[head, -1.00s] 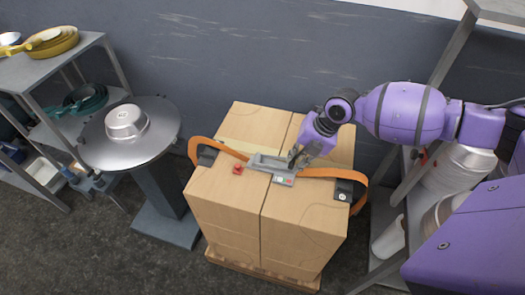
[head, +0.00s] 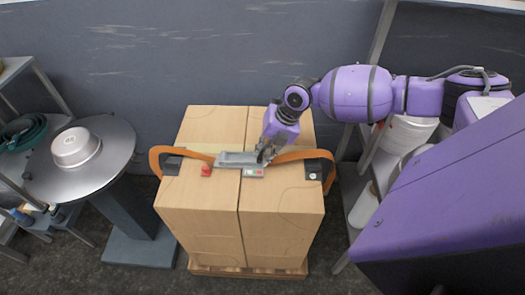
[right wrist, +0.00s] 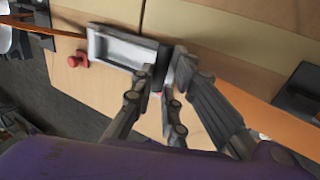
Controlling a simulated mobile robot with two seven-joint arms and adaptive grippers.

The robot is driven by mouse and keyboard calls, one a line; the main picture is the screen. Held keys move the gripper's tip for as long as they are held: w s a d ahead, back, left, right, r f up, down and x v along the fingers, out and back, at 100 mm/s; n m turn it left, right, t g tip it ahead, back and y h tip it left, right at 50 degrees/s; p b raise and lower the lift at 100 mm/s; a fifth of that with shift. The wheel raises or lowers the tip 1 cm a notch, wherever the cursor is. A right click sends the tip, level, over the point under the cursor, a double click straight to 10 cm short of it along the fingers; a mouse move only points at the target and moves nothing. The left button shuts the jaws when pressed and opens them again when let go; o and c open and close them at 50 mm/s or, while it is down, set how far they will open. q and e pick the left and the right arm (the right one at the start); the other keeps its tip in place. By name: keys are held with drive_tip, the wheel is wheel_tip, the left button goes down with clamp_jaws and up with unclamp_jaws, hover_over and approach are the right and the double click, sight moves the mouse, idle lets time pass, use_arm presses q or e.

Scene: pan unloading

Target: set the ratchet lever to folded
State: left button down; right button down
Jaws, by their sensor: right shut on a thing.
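The grey metal ratchet (head: 236,158) sits on an orange strap (head: 300,156) on top of the cardboard boxes (head: 210,195). Its long grey tray-like part points left and looks low over the box top; it also shows in the right wrist view (right wrist: 122,52). My right gripper (head: 265,156) is at the ratchet's right end, fingers pointing down. In the right wrist view its fingers (right wrist: 163,80) close around the ratchet's near end, with a small red and white patch between them. The gripped part is mostly hidden by the fingers. My left gripper is not in view.
A red knob (head: 206,171) is on the box top left of the ratchet. Black corner guards (head: 313,170) sit under the strap at both sides. A round metal table (head: 110,165) with a silver pan (head: 75,147) stands left. Shelves stand at both sides.

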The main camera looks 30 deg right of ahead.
drive_tip(key=shift+s+d+f, duration=0.3)
drive_tip(key=shift+s+f, duration=0.05)
drive_tip(key=shift+f, duration=0.15)
drive_tip(key=shift+s+d+f, duration=0.25)
drive_tip(key=shift+s+f, duration=0.1)
drive_tip(key=shift+f, duration=0.1)
drive_tip(key=c, duration=2)
unclamp_jaws()
drive_tip(key=shift+c, duration=0.2)
drive_tip(key=o, duration=0.3)
drive_tip(key=shift+w+f, duration=0.15)
drive_tip(key=shift+d+g, duration=0.1)
drive_tip(key=shift+g, duration=0.2)
drive_tip(key=shift+w, duration=0.1)
drive_tip(key=shift+r, duration=0.25)
drive_tip(key=v, duration=1.2)
drive_tip(key=shift+a, duration=0.3)
